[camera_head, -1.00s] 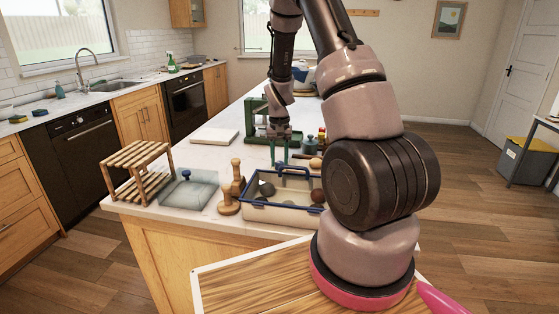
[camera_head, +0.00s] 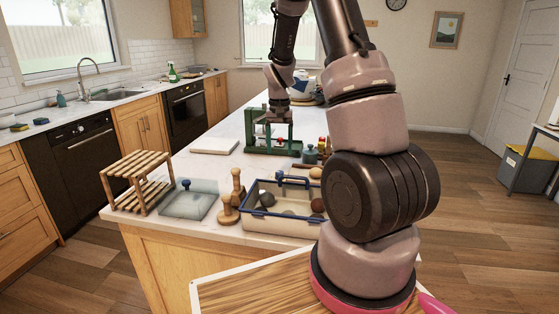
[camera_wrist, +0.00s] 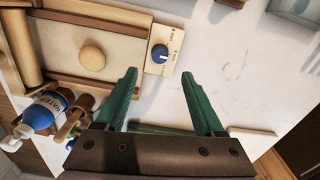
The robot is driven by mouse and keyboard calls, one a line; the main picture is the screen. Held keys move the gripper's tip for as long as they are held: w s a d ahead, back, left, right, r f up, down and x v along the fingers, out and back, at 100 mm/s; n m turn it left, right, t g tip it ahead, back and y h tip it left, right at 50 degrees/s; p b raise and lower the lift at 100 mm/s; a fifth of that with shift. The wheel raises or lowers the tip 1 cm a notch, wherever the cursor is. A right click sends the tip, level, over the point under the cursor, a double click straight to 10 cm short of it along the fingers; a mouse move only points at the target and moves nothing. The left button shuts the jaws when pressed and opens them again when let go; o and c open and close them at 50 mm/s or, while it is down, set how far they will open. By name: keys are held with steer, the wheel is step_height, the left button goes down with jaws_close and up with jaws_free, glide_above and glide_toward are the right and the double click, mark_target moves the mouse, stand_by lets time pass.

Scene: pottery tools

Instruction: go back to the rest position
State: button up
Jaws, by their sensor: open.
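My gripper (camera_wrist: 159,72) has two green fingers spread well apart in the wrist view, with nothing between them. Below them is the white countertop (camera_wrist: 225,85). In the head view my arm reaches over the counter, and my gripper (camera_head: 279,122) hangs in front of or by the green press frame (camera_head: 250,137). Green on green makes the fingers hard to separate from the frame there. Whether they touch it, I cannot tell.
A blue-rimmed tray (camera_head: 270,228) with dark lumps, wooden stamps (camera_head: 228,210), a slatted rack (camera_head: 137,180) and a white slab (camera_head: 214,146) stand on the counter. The wrist view shows a blue-knobbed device (camera_wrist: 160,54) and a water bottle (camera_wrist: 45,112).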

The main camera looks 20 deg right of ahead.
steer(key=shift+r, duration=1.05)
